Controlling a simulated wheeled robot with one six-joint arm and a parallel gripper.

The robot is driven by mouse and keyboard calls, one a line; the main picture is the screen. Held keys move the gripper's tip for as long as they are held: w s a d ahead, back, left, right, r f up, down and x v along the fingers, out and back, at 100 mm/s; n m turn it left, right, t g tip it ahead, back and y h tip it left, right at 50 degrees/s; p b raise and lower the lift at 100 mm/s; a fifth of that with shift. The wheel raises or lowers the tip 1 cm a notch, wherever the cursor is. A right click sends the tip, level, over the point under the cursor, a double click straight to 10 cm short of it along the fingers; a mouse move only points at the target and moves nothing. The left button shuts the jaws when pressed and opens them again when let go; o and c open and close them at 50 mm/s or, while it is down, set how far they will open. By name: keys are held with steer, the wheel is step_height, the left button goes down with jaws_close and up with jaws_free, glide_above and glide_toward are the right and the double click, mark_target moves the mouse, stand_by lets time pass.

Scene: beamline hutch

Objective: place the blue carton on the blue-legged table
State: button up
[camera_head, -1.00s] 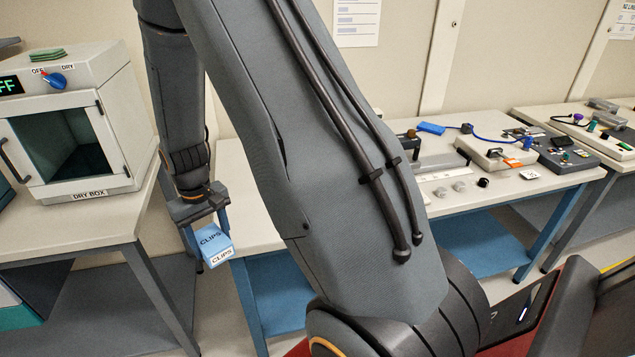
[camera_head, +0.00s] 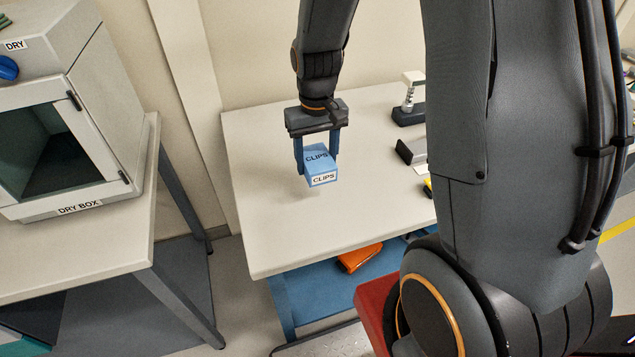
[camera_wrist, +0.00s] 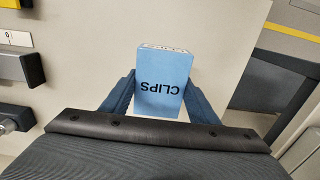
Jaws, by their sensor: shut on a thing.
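The blue carton (camera_head: 319,166), marked CLIPS, is between the fingers of my gripper (camera_head: 316,152), which is shut on it. The carton hangs above the blue-legged table (camera_head: 270,225), over the left part of its pale top, with a faint shadow below it. In the wrist view the carton (camera_wrist: 163,82) is held between both blue fingers of my gripper (camera_wrist: 160,100), and the table top (camera_wrist: 90,70) lies beneath. The exact height above the top is hard to tell.
A dry box (camera_head: 62,130) stands on a separate table (camera_head: 110,240) at the left, across a gap. A stapler-like device (camera_head: 409,100) and a dark block (camera_head: 411,151) lie on the blue-legged table toward the right. An orange item (camera_head: 359,257) lies on its lower shelf. The left top is clear.

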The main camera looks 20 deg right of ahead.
steer(key=shift+s+d+r, duration=0.25)
steer(key=shift+s+r, duration=0.05)
steer(key=shift+s, duration=0.15)
steer(key=p, duration=0.1)
glide_above(320, 197)
step_height(320, 197, down, 4)
steer(key=shift+f, duration=0.25)
steer(key=shift+f+p, duration=0.7)
steer(key=shift+f, duration=1.9)
steer(key=shift+f, duration=0.15)
steer(key=o, duration=1.1)
steer(key=shift+c, duration=0.2)
